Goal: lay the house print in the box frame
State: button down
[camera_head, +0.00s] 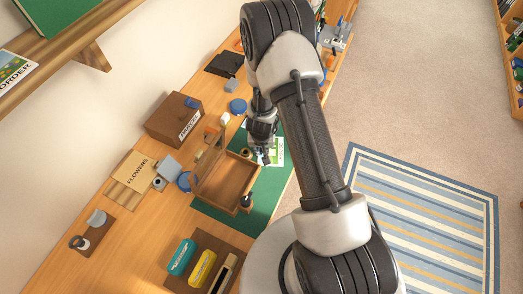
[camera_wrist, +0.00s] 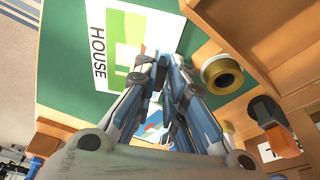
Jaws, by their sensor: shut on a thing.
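The house print (camera_head: 277,155) is a white card with a green picture. In the wrist view the print (camera_wrist: 108,55) shows the word HOUSE, above the green mat. My gripper (camera_wrist: 163,58) is shut on the print near its edge, and the fingers hide part of it. In the head view my gripper (camera_head: 265,152) is at the upper right of the box frame. The box frame (camera_head: 224,184) is an open brown wooden tray with low walls, and its floor looks bare. I cannot tell how high the print is above the mat.
A green mat (camera_head: 267,203) lies under the frame. A tape roll (camera_wrist: 222,73) sits close to my gripper. A brown box (camera_head: 174,117), a FLOWERS card (camera_head: 134,172) and a tray of blue and yellow items (camera_head: 222,249) stand around. A striped rug (camera_head: 430,220) lies on the floor.

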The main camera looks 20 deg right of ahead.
jog(key=shift+r, duration=0.1)
jog(key=shift+f, duration=0.25)
jog(key=c, duration=1.9)
grip_release()
jog(key=shift+r, duration=0.1)
jog(key=shift+c, duration=0.2)
